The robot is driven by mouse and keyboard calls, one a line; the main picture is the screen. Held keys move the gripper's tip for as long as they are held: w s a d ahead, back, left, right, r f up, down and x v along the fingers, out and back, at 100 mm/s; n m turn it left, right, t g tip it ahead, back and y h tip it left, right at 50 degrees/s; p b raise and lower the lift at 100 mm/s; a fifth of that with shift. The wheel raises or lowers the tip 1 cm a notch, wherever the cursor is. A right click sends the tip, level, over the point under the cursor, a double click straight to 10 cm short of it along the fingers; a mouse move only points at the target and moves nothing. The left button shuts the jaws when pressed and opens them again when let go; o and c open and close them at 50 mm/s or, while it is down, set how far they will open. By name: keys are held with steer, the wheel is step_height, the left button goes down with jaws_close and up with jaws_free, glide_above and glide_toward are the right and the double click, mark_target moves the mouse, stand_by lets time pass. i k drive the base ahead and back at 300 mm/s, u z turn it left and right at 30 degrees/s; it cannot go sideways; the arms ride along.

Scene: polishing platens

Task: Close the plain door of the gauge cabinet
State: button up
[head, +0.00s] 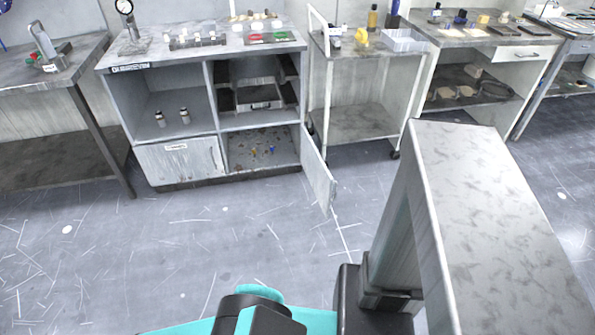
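The gauge cabinet (205,138) is grey and stands left of centre along the back, with a dial gauge (125,8) on a stand on its top. Its plain door (318,178) is hinged at the right side of the lower right compartment. It stands wide open, swung out toward me over the floor. I see no label on its visible face. The lower left door (181,161) carries a white label and is shut. My gripper is not in view.
A white-framed cart (352,122) stands just right of the cabinet, behind the open door. A bench (55,75) stands at the left and another shelved bench (480,90) at the right. The floor (180,250) before the cabinet is clear. Parts of my body fill the bottom and right.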

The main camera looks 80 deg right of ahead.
mark_target(320, 177)
steer(key=z, duration=0.6)
steer(key=k, duration=0.1)
steer(key=u, duration=1.5)
steer(key=k, duration=2.95)
steer(key=z, duration=0.05)
